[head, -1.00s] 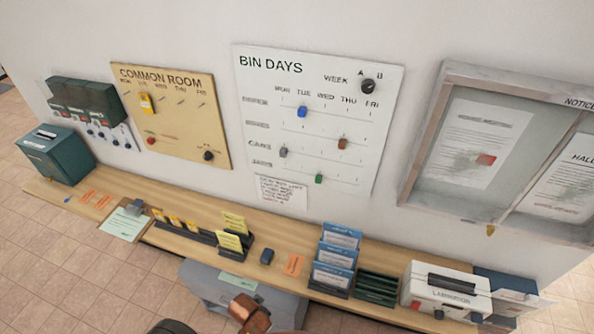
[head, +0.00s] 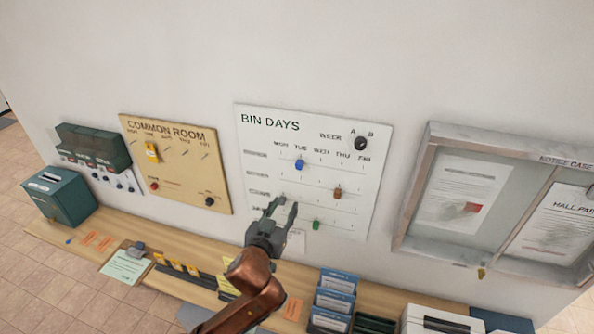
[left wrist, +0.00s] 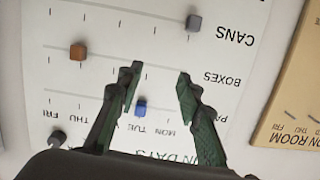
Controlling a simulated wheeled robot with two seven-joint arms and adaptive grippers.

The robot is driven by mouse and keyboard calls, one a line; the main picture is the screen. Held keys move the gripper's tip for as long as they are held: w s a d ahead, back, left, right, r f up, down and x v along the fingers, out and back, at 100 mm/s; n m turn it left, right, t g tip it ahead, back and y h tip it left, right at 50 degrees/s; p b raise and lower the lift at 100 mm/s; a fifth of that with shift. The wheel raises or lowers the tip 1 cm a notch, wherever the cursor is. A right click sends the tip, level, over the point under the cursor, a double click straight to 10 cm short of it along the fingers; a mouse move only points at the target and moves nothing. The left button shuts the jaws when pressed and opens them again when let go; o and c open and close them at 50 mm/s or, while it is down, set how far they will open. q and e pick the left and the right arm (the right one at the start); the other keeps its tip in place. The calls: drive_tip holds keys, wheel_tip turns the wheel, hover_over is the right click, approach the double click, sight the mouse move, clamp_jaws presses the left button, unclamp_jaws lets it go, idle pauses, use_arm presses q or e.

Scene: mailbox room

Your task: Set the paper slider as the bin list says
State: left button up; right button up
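The white BIN DAYS board (head: 372,190) is on the wall. Its blue slider (head: 299,164), in the top row, sits at about TUE. The brown slider (head: 337,193) is lower right and the green slider (head: 316,225) is at the bottom. My left gripper (head: 281,205) is open and empty, in front of the board's lower left, below the blue slider. In the upside-down left wrist view, the blue slider (left wrist: 140,107) appears between the spread fingers, with no contact seen. The grey slider (left wrist: 193,22) shows there. The note (head: 297,241) under the board is mostly hidden by my gripper.
The WEEK dial (head: 361,144) is at the board's upper right. The COMMON ROOM board (head: 180,165) is to the left and a notice case (head: 405,215) to the right. A wooden shelf (head: 85,221) with trays and card holders runs below.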

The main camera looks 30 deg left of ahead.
use_arm(q)
drive_tip(key=t, duration=0.2)
approach(298, 167)
drive_tip(key=w, duration=0.1)
drive_tip(key=shift+n, duration=0.3)
drive_tip(key=p+x, duration=0.1)
drive_tip(key=x, duration=0.6)
drive_tip(key=shift+w+a, duration=0.15)
drive_tip(key=shift+w, duration=0.2)
drive_tip(key=shift+c, duration=0.2)
clamp_jaws()
